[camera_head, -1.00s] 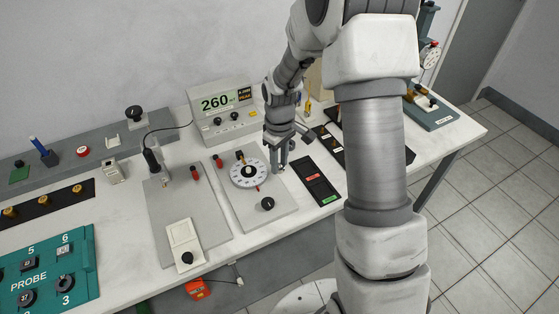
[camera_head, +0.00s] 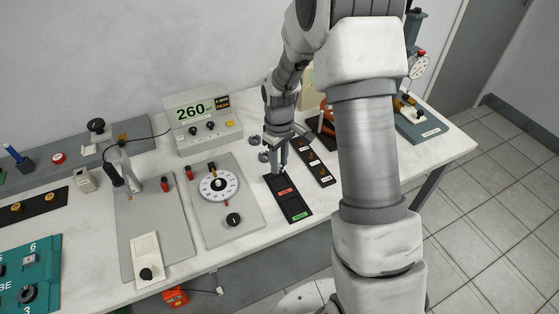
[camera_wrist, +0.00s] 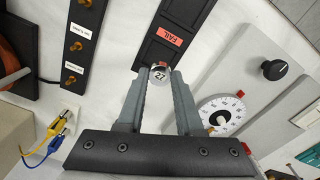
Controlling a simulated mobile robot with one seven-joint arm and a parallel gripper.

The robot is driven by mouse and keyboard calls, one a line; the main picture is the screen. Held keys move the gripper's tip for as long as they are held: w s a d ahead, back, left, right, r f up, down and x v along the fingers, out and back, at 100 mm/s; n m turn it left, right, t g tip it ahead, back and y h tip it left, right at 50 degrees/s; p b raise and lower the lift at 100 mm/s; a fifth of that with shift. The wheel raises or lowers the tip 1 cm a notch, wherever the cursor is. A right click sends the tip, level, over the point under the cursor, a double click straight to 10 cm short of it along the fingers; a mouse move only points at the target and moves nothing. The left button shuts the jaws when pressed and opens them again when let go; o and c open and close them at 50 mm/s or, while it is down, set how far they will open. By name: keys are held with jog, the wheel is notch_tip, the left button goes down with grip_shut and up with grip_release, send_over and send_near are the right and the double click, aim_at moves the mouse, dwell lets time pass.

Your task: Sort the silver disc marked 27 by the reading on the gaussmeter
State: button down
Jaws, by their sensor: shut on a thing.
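The silver disc marked 27 (camera_wrist: 159,77) is between the fingertips of my gripper (camera_wrist: 158,74) in the wrist view. My gripper is shut on it, with the number facing the wrist camera. In the head view my gripper (camera_head: 280,168) is at the far end of a black sorting tray (camera_head: 268,181); the disc is too small to make out there. The tray has a red FAIL label (camera_wrist: 169,37) and a green label (camera_head: 299,215) nearer the front edge. The gaussmeter (camera_head: 205,143) reads 260, with a PEAK mark beside it.
A grey plate with a round white dial (camera_head: 219,184) and black knob stands left of the tray. A narrow black labelled strip (camera_head: 317,163) with brass pieces lies to its right. A teal probe board (camera_head: 45,270) is at far left. My arm covers the table's right part.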

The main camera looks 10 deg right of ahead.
aim_at(280, 183)
jog(key=shift+d, duration=0.1)
jog(key=shift+f, duration=0.1)
dwell(0.4)
jog(key=shift+f+b, duration=2.05)
jog(key=shift+f, duration=0.7)
jog(key=shift+f, duration=0.15)
jog(key=shift+c, duration=2.4)
grip_release()
jog(key=shift+c, duration=0.3)
jog(key=c, duration=0.5)
jog(key=shift+o, duration=0.2)
